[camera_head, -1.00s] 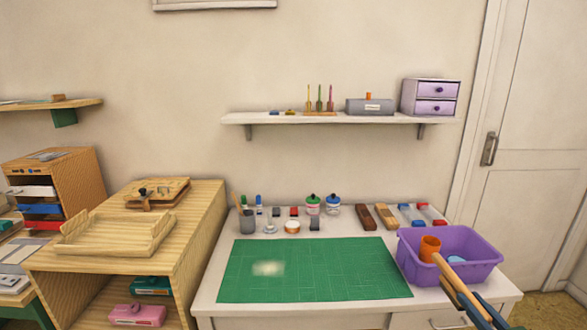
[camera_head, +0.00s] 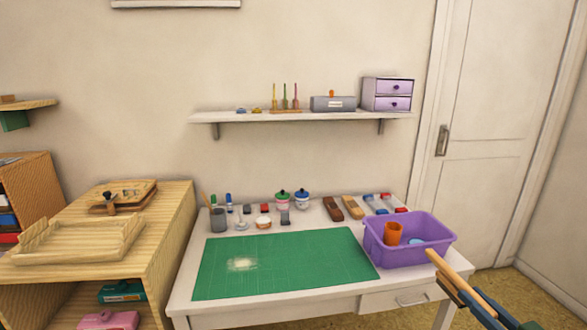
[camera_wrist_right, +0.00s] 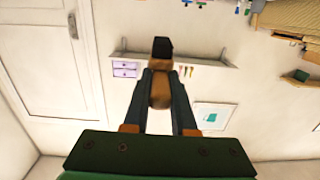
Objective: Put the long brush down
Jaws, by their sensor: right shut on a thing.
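My right gripper (camera_head: 455,288) is shut on the long brush, with its light wooden handle (camera_head: 447,267) slanting up and left at the lower right of the head view. The right wrist view shows the brush (camera_wrist_right: 161,47) end-on, with a dark tip and a tan body between my two fingers (camera_wrist_right: 160,82). The brush is held in the air near the table's front right corner, in front of the purple bin (camera_head: 412,253). My left gripper is not in view.
A green cutting mat (camera_head: 310,262) with a pale patch (camera_head: 242,264) covers much of the white table. An orange cup (camera_head: 393,233) stands in the bin. Stamps, jars and a grey cup (camera_head: 218,220) line the table's back. A wooden cabinet (camera_head: 170,235) stands left.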

